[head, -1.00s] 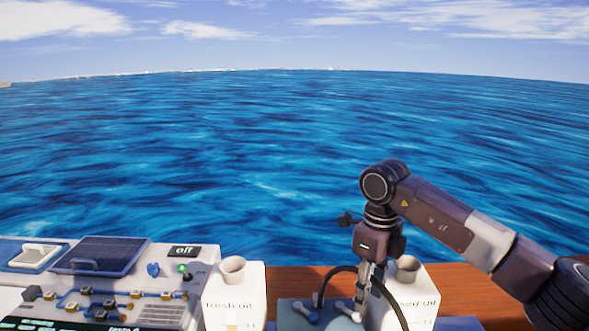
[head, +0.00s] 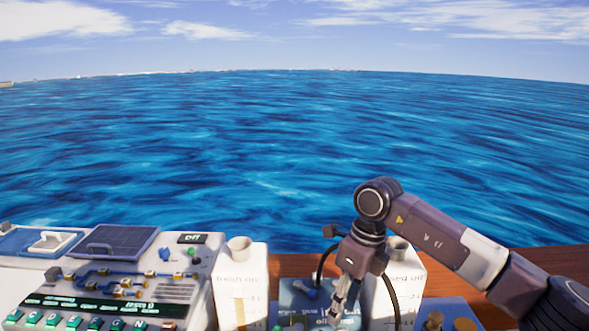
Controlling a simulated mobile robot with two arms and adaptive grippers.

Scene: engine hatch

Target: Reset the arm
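My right arm comes in from the right. Its gripper (head: 339,308) points down and a little to the left, over the blue oil panel (head: 292,296) between two white containers. The fingers look close together, but their gap is too small to judge. I see nothing clearly held between them. A blue lever handle (head: 305,288) on the panel is left of the gripper. The wrist and fingers hide part of the panel's right side. My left gripper is not in view.
The white fresh oil container (head: 240,285) stands left of the panel, and the used oil container (head: 405,285) stands right, close to my wrist. A console (head: 180,270) with switches and an "off" label fills the lower left. Open water lies beyond the wooden edge (head: 540,260).

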